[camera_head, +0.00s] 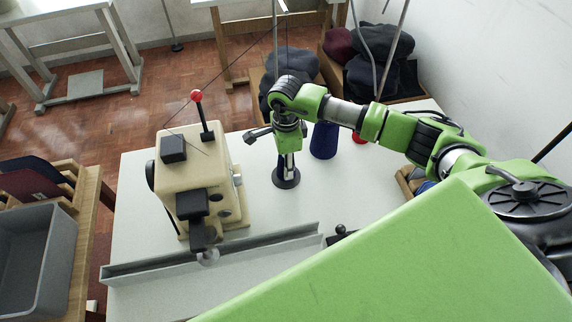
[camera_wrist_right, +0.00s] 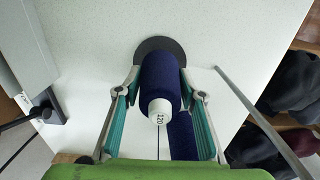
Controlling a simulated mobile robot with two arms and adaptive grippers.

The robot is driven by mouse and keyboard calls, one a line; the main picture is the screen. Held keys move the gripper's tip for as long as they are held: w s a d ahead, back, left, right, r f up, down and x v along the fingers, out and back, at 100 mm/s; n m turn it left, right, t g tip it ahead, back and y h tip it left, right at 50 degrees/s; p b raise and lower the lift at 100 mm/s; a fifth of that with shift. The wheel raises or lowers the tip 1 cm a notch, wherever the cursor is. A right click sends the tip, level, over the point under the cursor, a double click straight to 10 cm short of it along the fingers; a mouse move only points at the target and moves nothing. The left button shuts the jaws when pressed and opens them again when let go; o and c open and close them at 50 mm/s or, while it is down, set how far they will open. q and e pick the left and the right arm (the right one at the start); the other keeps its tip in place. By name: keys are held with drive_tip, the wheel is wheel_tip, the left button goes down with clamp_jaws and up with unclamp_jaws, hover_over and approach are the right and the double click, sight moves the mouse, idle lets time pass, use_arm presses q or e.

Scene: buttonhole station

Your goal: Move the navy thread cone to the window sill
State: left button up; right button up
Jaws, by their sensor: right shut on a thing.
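A navy thread cone (camera_wrist_right: 160,76) with a white end marked 120 is between the two teal fingers of my right gripper (camera_wrist_right: 161,88) in the right wrist view. The fingers are shut on its sides. A dark round disc (camera_wrist_right: 160,45) shows at the cone's far end; I cannot tell whether they touch. In the head view my right gripper (camera_head: 287,152) points down over the pale table and hides most of this cone. Another navy thread cone (camera_head: 323,141) stands to its right. My left gripper is out of view. I cannot make out a window sill.
A cream buttonhole machine (camera_head: 195,185) with a red-knobbed lever (camera_head: 197,97) stands left of my right gripper. A grey rail (camera_head: 215,258) runs along the near side. A red item (camera_head: 360,139) lies beside the second cone. Dark bundles (camera_head: 380,75) fill bins behind the table.

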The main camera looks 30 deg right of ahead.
wheel_tip(320, 180, up, 10)
drive_tip(key=shift+r+b, duration=0.1)
drive_tip(key=shift+b, duration=0.65)
drive_tip(key=shift+r, duration=0.3)
